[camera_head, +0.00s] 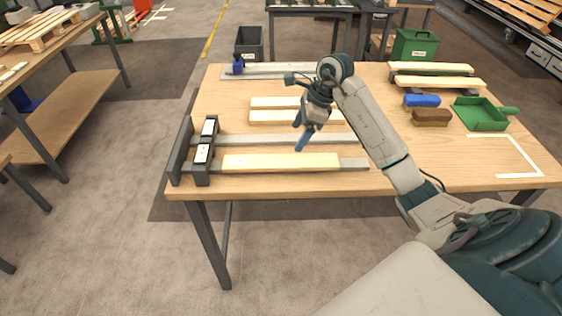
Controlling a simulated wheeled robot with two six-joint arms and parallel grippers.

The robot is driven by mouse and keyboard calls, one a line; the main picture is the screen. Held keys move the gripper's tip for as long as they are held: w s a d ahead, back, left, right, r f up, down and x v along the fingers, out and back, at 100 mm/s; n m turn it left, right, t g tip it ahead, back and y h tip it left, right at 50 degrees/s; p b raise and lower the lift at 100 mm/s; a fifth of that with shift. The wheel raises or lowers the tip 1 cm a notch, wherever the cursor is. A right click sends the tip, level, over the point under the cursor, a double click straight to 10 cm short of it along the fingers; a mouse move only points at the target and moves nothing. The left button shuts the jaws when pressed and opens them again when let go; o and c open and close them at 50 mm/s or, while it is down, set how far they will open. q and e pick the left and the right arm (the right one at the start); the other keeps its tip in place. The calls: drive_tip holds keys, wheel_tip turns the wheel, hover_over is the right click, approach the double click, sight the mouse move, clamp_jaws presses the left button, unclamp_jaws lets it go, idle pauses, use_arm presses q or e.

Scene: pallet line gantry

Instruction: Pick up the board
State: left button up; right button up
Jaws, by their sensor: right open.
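A pale wooden board (280,162) lies along the front grey rail of a jig on the workbench. Two more pale boards, a rear one (272,102) and a front one (270,116), lie side by side behind the rails. My right gripper (301,131) is open and points down over the bench. Its blue fingers show in front of the back metal rail, above and behind the front board, with nothing between them. How high it is above the rails is hard to tell. It hides part of the two boards behind. My left gripper is not in view.
The jig's dark end stop (181,150) stands at the left edge of the workbench (420,170). A blue block (422,100), a brown brush-like block (431,117) and a green dustpan (482,114) lie at right. Boards on dark bearers (437,82) lie behind them.

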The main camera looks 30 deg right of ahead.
sight(282, 160)
drive_tip(key=p+x, duration=0.1)
drive_tip(key=x, duration=0.3)
drive_tip(key=shift+a+f, duration=0.15)
drive_tip(key=shift+a, duration=0.05)
drive_tip(key=shift+a+f+p, duration=0.15)
drive_tip(key=shift+f+p, duration=0.1)
drive_tip(key=shift+p, duration=0.05)
drive_tip(key=p+x, duration=0.2)
drive_tip(key=x, duration=0.2)
drive_tip(key=shift+a+f, duration=0.1)
drive_tip(key=shift+a, duration=0.15)
drive_tip(key=shift+f, duration=0.25)
drive_tip(key=c, duration=1.1)
drive_tip(key=shift+r, duration=0.1)
drive_tip(key=shift+c, duration=0.2)
